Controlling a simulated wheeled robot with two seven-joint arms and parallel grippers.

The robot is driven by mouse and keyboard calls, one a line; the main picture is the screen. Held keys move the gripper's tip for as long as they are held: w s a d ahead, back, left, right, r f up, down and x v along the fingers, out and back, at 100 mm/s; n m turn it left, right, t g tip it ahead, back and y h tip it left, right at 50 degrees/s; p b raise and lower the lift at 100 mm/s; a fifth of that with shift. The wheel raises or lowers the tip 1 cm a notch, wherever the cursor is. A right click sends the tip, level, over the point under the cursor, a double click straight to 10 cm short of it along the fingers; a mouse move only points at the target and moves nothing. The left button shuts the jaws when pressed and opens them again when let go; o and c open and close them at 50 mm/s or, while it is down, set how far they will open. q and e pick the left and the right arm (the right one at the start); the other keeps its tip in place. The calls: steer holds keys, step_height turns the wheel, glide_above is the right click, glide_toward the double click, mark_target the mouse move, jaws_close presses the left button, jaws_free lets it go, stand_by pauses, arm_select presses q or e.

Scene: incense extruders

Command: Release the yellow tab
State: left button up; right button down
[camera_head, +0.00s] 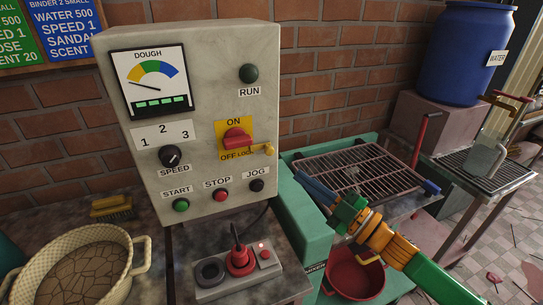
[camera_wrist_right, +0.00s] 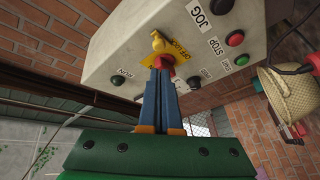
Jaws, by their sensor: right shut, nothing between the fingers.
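The yellow tab (camera_head: 264,149) sticks out to the right at the lower right of the red switch knob (camera_head: 236,137), on the yellow ON/OFF LOCK plate (camera_head: 222,127) of the grey control box. The tab also shows in the right wrist view (camera_wrist_right: 158,43), just beyond my fingertips, with the red knob partly hidden behind them. My right gripper (camera_head: 299,168) has its blue fingers together and empty, pointing at the box from the lower right. In the head view its tips appear apart from the tab. My left gripper is not in view.
The control box (camera_head: 200,80) carries a speed dial, a run lamp and several buttons. A pendant with a red plug (camera_head: 240,260) lies below it. A woven basket (camera_head: 135,245) stands left.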

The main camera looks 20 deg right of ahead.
steer(key=shift+s+a+r+n+y, duration=0.1)
steer(key=shift+r+n+y, duration=0.2)
steer(key=shift+r, duration=0.05)
steer(key=p+x, duration=0.3)
steer(key=x, duration=0.7)
